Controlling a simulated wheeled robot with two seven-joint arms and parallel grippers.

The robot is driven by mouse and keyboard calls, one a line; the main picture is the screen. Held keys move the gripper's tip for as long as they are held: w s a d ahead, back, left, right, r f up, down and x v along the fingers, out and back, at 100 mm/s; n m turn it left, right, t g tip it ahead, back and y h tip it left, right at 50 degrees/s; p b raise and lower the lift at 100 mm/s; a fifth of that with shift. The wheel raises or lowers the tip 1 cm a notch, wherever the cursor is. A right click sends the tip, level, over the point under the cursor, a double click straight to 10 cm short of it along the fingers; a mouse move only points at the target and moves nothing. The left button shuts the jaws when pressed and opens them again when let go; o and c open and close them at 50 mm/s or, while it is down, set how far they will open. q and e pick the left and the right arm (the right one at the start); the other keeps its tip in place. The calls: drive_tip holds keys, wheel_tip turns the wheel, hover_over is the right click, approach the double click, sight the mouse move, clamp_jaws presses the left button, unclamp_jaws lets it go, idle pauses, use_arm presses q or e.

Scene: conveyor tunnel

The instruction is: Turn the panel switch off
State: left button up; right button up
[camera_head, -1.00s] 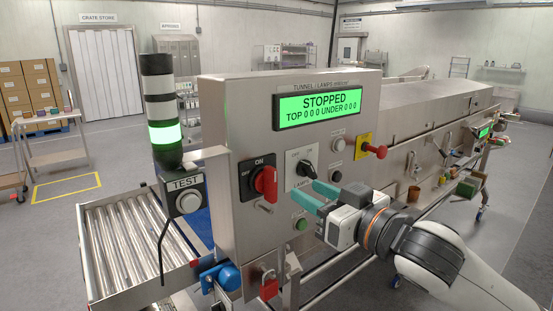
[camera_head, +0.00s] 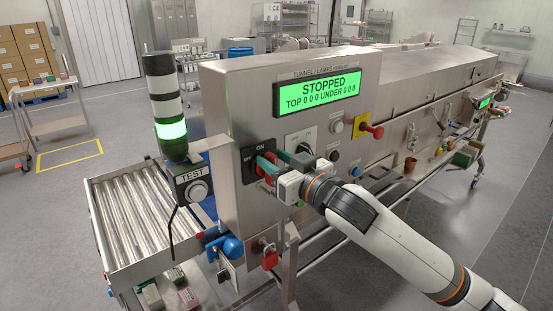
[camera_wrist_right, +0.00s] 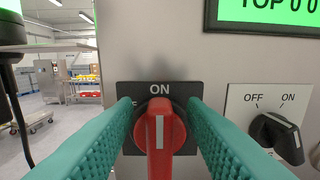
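The red rotary switch handle (camera_head: 270,168) is on a black plate on the steel control panel. In the right wrist view the red handle (camera_wrist_right: 160,135) stands upright, its white line vertical under the word ON. My right gripper (camera_head: 270,161) has its teal fingers on either side of the handle. In the wrist view a small gap shows between the fingers and the handle, so the gripper (camera_wrist_right: 160,105) looks open around it. A second switch, a black knob (camera_wrist_right: 277,135) marked OFF and ON, is to the right. My left gripper is not in view.
The green display (camera_head: 317,93) reads STOPPED. A red mushroom button (camera_head: 372,131) sticks out at the panel's right. A TEST button box (camera_head: 196,188) and a lamp tower (camera_head: 168,105) lit green stand left, by the roller conveyor (camera_head: 135,215). A red padlock (camera_head: 270,259) hangs below.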

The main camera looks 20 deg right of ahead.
clamp_jaws()
drive_tip(key=shift+a+n, duration=0.1)
drive_tip(key=shift+n, duration=0.2)
drive_tip(key=n, duration=0.4)
drive_tip(key=a+f+n, duration=0.1)
drive_tip(key=n, duration=0.3)
drive_tip(key=a+f+n, duration=0.1)
drive_tip(key=n, duration=0.3)
drive_tip(key=shift+s+a+n, duration=0.15)
drive_tip(key=shift+s+n, duration=0.25)
drive_tip(key=shift+a+f+n, duration=0.1)
drive_tip(key=shift+f+n, duration=0.2)
drive_tip(key=shift+n, duration=0.8)
drive_tip(key=shift+a+f+n, duration=0.1)
drive_tip(key=shift+f+n, duration=0.15)
drive_tip(key=shift+n, duration=0.85)
